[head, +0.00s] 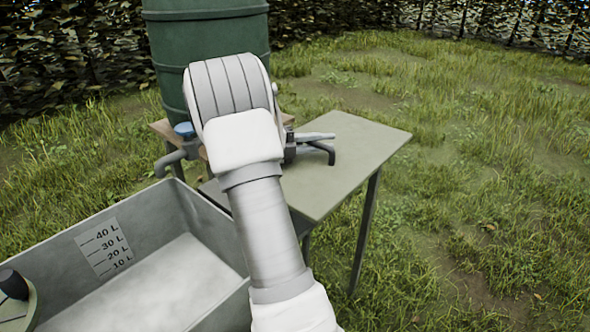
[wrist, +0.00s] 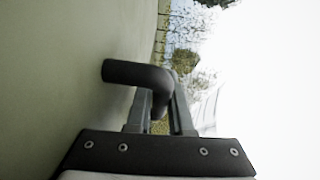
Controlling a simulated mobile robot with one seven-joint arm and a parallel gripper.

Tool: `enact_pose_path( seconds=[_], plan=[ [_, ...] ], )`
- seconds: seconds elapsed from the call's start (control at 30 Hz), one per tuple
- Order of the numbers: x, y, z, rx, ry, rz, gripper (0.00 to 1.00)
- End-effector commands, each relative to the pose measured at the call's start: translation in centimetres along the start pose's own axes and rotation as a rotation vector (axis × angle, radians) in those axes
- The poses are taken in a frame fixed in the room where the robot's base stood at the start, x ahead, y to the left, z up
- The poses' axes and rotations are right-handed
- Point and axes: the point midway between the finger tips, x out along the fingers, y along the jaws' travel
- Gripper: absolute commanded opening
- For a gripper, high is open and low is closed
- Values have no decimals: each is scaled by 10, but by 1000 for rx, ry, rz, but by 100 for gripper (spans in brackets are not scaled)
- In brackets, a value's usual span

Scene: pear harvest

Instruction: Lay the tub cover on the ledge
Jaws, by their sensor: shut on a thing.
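My gripper (head: 308,143) is shut on a dark bent handle (head: 331,155), whose end comes down to a flat grey-green surface (head: 345,172). In the wrist view the handle (wrist: 130,72) passes between the fingers (wrist: 160,98), with the pale green surface (wrist: 60,80) close on the left. I take the handle to be the tub cover's. The cover and the ledge look like one flat top on dark legs (head: 365,235); I cannot tell where one ends, or whether they touch. My arm hides part of the top.
An open grey tub (head: 205,219) with litre marks stands at the lower left. A green barrel (head: 163,60) and a tap with a blue knob (head: 185,130) are behind my arm. A dark knob (head: 13,284) shows at the lower-left edge. Grass to the right is clear.

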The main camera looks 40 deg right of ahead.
Motion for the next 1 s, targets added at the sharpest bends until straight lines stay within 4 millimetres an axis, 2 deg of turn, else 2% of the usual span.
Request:
enact_pose_path(
  seconds=[0.1, 0.3, 0.5, 0.73, 1.0],
  plan=[
    [-12, 18, 23, 2, -1, -3, 0],
    [-31, 40, 54, 3, -1, -3, 0],
    [-44, 54, 75, 4, -1, -3, 0],
    [-47, 61, 81, 2, 0, -3, 0],
    [-43, 96, 81, 2, 1, -3, 0]
  ],
)
